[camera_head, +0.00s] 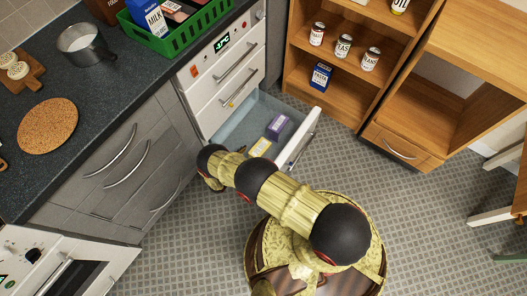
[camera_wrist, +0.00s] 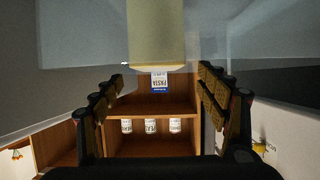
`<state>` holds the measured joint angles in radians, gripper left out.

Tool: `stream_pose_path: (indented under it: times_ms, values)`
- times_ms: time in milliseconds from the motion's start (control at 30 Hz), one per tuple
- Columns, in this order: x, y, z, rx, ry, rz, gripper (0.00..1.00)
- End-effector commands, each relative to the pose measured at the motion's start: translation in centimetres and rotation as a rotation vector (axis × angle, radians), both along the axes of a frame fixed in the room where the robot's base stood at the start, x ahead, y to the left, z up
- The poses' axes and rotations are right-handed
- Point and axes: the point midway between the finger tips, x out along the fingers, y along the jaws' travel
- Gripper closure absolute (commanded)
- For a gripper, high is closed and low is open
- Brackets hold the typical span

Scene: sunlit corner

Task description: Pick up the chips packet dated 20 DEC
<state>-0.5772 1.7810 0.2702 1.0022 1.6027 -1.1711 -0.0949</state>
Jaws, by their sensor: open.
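No date reading 20 DEC is legible, and I cannot tell which thing is the chips packet. A pale yellow item (camera_head: 261,147) and a purple box (camera_head: 277,126) lie in the open drawer (camera_head: 243,121). My gripper (camera_head: 213,184) is left of and nearer than the yellow item in the head view, partly hidden by my arm. In the wrist view my gripper (camera_wrist: 160,95) is open and empty, its fingers at both sides. A pale yellow block (camera_wrist: 157,40) shows ahead at top centre, probably the same yellow item; I see no print on it.
The drawer front (camera_head: 300,140) stands out over the floor. The wooden shelf (camera_head: 330,85) holds several tins and a blue pasta box (camera_head: 320,76); it appears upside down in the wrist view. A green crate (camera_head: 190,28) sits on the counter.

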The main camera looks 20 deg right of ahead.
Motion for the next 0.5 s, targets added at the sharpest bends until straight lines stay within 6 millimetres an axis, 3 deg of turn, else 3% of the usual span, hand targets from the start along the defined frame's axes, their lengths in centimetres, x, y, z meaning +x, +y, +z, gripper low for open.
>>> stream_pose_path:
  times_ms: [500]
  values:
    - [2.4, -4.2, -2.0, -0.008, -0.005, -0.011, 0.26]
